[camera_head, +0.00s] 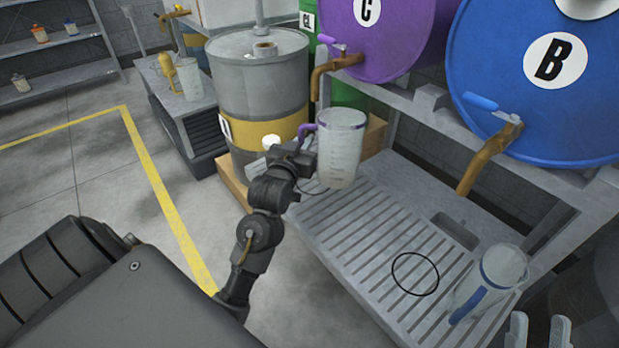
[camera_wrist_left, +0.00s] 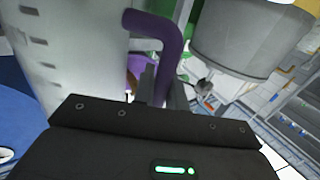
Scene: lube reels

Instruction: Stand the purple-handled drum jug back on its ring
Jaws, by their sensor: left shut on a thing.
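The purple-handled drum jug (camera_head: 341,150) is a translucent, marked measuring jug. It is roughly upright above the back left of the slatted drip tray (camera_head: 345,235), below the purple drum. My left gripper (camera_head: 308,155) is shut on its purple handle (camera_wrist_left: 168,40); the jug's pale wall (camera_wrist_left: 75,50) fills the left of the wrist view. A thin dark arc (camera_head: 312,193) shows beside the jug's base, partly hidden; I cannot tell whether the base touches the tray. A black ring (camera_head: 415,273) lies bare on the slats. My right gripper (camera_head: 539,335) is at the bottom right edge, fingers apart and empty.
A blue-handled jug (camera_head: 500,270) stands at the tray's right. A grey drum (camera_head: 258,85) stands behind my left arm. The tray's middle is free.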

